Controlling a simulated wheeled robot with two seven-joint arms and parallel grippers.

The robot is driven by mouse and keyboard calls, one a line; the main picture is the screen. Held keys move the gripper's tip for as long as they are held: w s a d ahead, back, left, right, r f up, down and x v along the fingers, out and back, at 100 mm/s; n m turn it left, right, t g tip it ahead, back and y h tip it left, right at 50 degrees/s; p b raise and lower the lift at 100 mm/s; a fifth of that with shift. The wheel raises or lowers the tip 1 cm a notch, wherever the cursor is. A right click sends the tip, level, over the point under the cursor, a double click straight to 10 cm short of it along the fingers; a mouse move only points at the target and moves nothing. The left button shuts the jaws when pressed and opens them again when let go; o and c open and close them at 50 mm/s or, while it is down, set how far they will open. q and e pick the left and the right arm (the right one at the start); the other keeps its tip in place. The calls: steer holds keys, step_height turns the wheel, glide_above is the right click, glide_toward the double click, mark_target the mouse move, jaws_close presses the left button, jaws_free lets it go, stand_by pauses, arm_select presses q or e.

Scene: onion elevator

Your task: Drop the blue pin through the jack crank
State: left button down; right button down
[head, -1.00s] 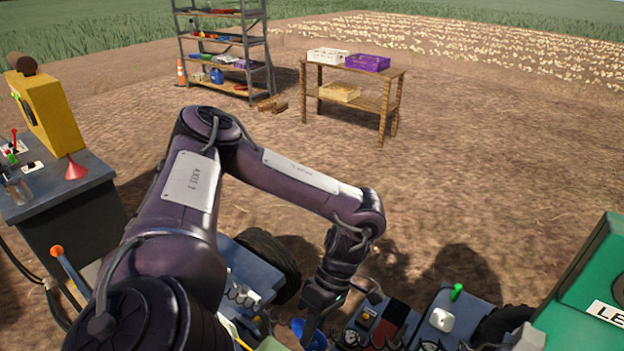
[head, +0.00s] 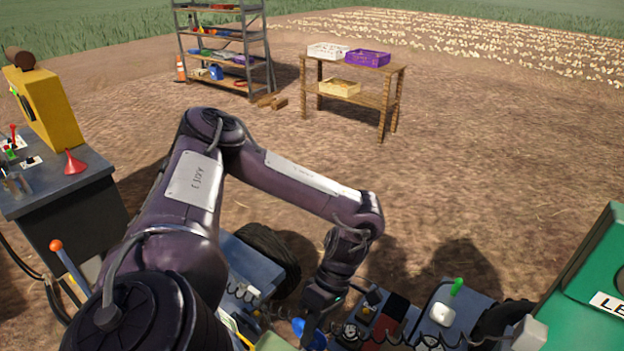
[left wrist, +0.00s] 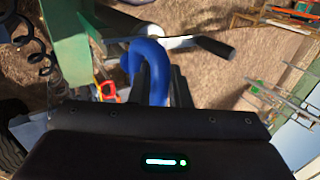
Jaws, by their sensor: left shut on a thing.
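My left gripper (head: 318,318) hangs low in the middle of the head view. It is shut on a blue curved piece, which I take to be the blue pin (left wrist: 153,62). The pin shows as a thick bent blue bar between the two dark fingers in the left wrist view. A blue part (head: 314,336) also shows beside the gripper at the bottom of the head view. Just beyond the pin in the left wrist view is a pale rod with a black grip, apparently the jack crank (left wrist: 214,47). The pin overlaps the rod; I cannot tell whether they touch. My right gripper is out of view.
A green box (head: 590,290) stands at the right. Blue-grey machine parts with coiled cables surround the gripper. A wooden table (head: 395,75) and shelves stand farther back on open soil.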

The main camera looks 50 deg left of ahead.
arm_select(q)
steer(key=shift+f, duration=0.4)
steer(key=shift+p, duration=0.3)
stand_by(0.4)
steer(key=shift+f+b, duration=0.8)
steer(key=shift+f, duration=0.55)
stand_by(0.5)
steer(key=c, duration=1.3)
jaws_free()
steer(key=shift+o, duration=0.5)
steer(key=o, duration=0.3)
steer(key=shift+r, duration=0.1)
